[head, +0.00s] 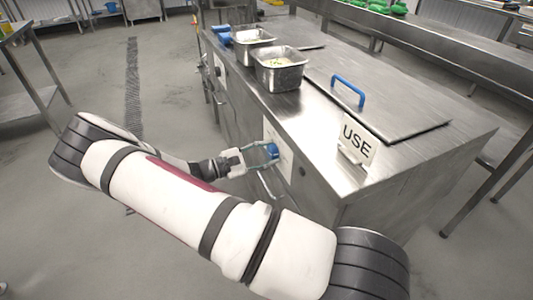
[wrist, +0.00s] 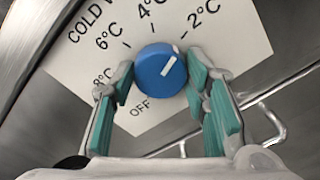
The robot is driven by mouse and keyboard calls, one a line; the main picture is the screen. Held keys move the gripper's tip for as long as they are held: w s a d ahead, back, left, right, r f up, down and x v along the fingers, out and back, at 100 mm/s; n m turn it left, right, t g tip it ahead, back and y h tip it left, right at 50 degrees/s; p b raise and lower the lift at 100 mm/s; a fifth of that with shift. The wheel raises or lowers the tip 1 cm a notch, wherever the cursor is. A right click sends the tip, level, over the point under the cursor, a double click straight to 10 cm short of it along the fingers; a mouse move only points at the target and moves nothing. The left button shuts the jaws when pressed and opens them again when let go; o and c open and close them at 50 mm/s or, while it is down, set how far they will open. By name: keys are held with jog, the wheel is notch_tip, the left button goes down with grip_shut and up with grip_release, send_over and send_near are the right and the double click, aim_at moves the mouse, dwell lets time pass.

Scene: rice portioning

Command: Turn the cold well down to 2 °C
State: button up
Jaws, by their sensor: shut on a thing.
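The blue cold well knob (wrist: 155,72) is on a white dial plate (wrist: 75,75) marked OFF, 8, 6, 4 and 2 °C. It also shows in the head view (head: 272,151), on the side of the steel counter. Its white pointer line points up and right, roughly toward the 2 °C mark. My gripper (wrist: 160,82) is shut on the knob, one teal-padded finger on each side. In the head view, my gripper (head: 264,153) reaches the plate from the left. Part of the "COLD W..." lettering is cut off at the frame's edge.
The steel counter (head: 390,185) carries a "USE" sign (head: 357,143), a lid with a blue handle (head: 348,88) and two steel pans, the nearer pan (head: 279,80) in front. A bent metal handle (wrist: 265,125) is beside the plate. Open floor lies left.

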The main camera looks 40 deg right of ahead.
jog(key=shift+f+m, duration=0.1)
jog(key=shift+m, duration=0.5)
jog(key=o, duration=1.1)
jog(key=shift+o, duration=0.2)
jog(key=v, duration=1.2)
